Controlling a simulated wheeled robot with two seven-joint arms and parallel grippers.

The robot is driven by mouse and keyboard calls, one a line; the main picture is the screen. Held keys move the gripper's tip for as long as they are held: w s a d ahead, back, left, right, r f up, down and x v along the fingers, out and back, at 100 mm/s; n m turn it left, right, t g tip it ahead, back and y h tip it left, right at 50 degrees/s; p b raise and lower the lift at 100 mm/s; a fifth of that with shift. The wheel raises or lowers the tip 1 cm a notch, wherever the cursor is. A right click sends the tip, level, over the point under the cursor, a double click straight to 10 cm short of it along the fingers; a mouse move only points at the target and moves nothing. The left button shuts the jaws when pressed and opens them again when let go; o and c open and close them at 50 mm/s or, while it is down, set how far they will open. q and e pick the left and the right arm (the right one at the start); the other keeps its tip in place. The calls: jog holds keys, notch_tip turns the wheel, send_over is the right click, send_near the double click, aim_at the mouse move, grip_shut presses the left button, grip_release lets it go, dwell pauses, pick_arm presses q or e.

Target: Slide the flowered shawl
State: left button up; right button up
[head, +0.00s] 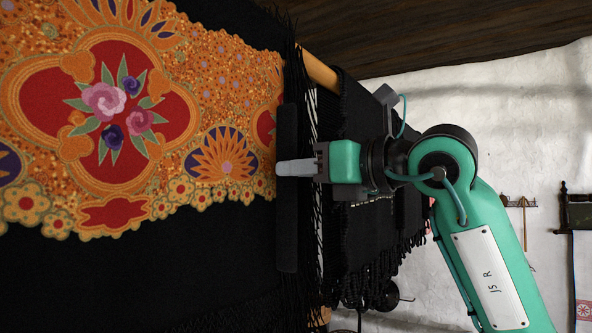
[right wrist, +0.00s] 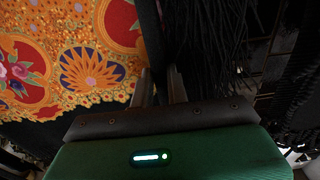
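The flowered shawl (head: 215,110) hangs at the left of the head view. It is orange and red with flower patterns on black cloth, with black fringe along its right side. It also shows at the upper left of the right wrist view (right wrist: 55,50). A dark upright bar (head: 287,235) runs along the shawl's right edge. My right gripper (head: 296,168) reaches in from the right at this bar. Its fingers are close together on either side of the bar, one in front of it; the far finger is hidden in the head view. My left gripper is in neither view.
A wooden pole (head: 319,70) carries the cloth, with more black fringed cloth (head: 355,125) behind my right gripper. A dark beamed ceiling (head: 440,35) is above. A white wall (head: 540,110) with a small peg rack (head: 522,203) stands at the right.

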jog(key=o, duration=0.4)
jog(key=shift+c, duration=0.2)
jog(key=shift+s, duration=0.1)
jog(key=b+v, duration=0.5)
jog(key=v, duration=0.8)
jog(key=shift+s+d+b, duration=0.25)
jog(key=shift+d+b, duration=0.1)
jog(key=shift+b, duration=0.05)
jog(key=shift+w, duration=0.1)
